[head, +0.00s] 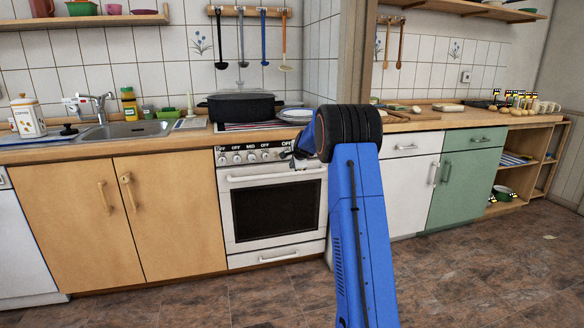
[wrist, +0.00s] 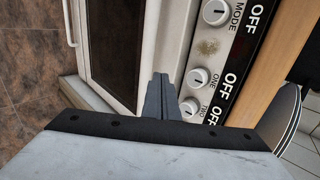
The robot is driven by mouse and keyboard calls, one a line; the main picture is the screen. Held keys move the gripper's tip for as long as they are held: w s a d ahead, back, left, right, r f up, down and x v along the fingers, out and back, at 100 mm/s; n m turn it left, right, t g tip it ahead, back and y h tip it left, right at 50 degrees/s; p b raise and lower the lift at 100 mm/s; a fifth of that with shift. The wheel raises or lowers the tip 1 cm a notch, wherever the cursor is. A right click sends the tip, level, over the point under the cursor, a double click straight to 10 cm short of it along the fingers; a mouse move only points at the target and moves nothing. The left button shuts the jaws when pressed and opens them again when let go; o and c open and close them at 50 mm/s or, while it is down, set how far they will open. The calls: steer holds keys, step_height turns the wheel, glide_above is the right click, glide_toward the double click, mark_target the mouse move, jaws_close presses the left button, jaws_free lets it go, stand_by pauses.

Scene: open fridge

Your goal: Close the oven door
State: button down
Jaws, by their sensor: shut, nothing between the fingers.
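The white oven door (head: 275,210) with its dark window stands upright below the knob panel (head: 252,155) and looks flush with the oven front in the head view. Its handle (head: 275,175) runs along the top edge. My gripper (head: 291,156) is in front of the right end of the knob panel, just above the door. In the wrist view my gripper (wrist: 160,97) has its fingers together and empty, between the oven door (wrist: 118,40) and the knob panel (wrist: 215,60). Whether the fingertips touch the oven is unclear. My arm hides part of the oven's right side.
Wooden cabinets (head: 165,215) are left of the oven and a white cabinet (head: 408,195) is to the right. The tiled floor (head: 480,270) in front is clear.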

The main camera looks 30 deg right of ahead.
steer(key=v, duration=0.8)
steer(key=shift+r, duration=0.25)
steer(key=shift+w, duration=0.15)
